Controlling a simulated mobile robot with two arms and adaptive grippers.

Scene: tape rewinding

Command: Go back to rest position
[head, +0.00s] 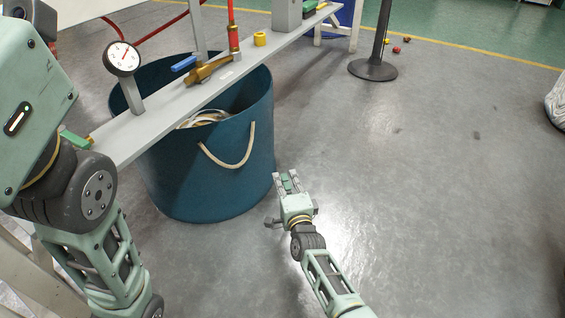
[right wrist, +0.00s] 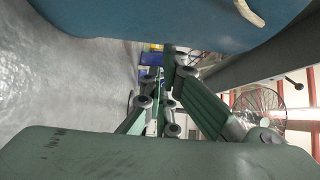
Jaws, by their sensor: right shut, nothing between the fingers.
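My right gripper (head: 287,181) is in the middle of the head view, just right of the blue bucket (head: 190,185), above the grey floor. It is shut and empty. In the right wrist view its fingers (right wrist: 155,110) show in the middle, with the blue bucket (right wrist: 170,22) across the top. My left arm fills the left side of the head view, and its gripper cannot be made out.
A grey beam (head: 135,137) with a pressure gauge (head: 122,58), a brass valve (head: 207,71) and a yellow ring (head: 260,39) runs over the bucket. A black post base (head: 373,69) stands behind. The floor (head: 440,180) at right is clear.

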